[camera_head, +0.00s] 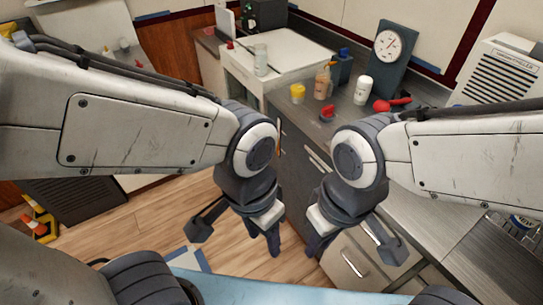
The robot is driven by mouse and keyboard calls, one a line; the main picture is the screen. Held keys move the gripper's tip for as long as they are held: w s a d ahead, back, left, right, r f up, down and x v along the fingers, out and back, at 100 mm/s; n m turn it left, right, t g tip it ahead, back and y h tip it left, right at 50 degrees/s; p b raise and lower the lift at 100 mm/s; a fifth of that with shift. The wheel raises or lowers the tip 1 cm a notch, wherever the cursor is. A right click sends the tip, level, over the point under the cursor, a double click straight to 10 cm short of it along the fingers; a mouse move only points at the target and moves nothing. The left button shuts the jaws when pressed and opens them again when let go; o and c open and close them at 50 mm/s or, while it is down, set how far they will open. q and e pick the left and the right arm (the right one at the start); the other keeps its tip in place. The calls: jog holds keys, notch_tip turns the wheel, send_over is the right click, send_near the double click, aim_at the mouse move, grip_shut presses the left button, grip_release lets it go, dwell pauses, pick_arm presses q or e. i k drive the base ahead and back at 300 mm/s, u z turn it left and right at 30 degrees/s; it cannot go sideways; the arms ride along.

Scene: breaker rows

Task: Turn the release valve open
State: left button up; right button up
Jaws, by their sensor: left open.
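A dark upright panel with a round white dial gauge (388,45) stands on the counter at the back right. A red handle-like part (392,104) lies low in front of it, and a smaller red part (327,113) sits on the counter's front edge. I cannot tell for certain which of these is the release valve. My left gripper (237,236) is open and empty, pointing down over the floor in front of the cabinets. My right gripper (352,246) hangs beside it with fingers apart and empty, in front of the drawers. Both are apart from the red parts.
A yellow cup (298,92), an orange-brown bottle (323,82) and a white cup (363,90) stand near the red parts. A glass jar (261,60) is on the white-topped unit. A vented white box (499,70) is at the right. Wood floor (130,235) is open at the left.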

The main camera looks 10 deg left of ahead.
aim_at(327, 111)
jog(key=u, duration=0.9)
jog(key=i, duration=1.7)
jog(key=z, duration=2.05)
